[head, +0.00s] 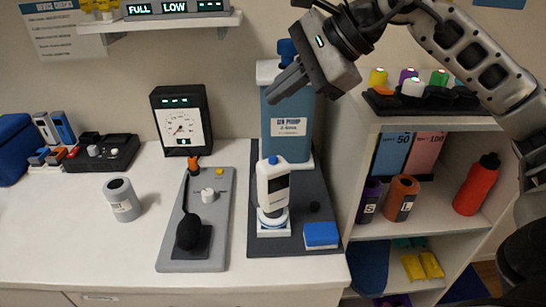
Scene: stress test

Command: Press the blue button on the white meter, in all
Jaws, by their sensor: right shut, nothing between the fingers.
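The white meter (272,188) stands upright on a round white base on the dark grey mat, with a dark display on its front. A small blue button (273,160) shows on its top. My right gripper (277,93) reaches in from the upper right, above the meter in the picture. Its fingers are shut and empty, pointing down and left in front of the blue pump bottle. They look clear of the button. My left gripper is not in view.
The blue pump bottle (284,132) stands just behind the meter. A blue block (320,235) lies at the mat's front right. A grey board (222,233) with a black lever is to the left, near a gauge (181,122). Shelves (430,220) stand at right.

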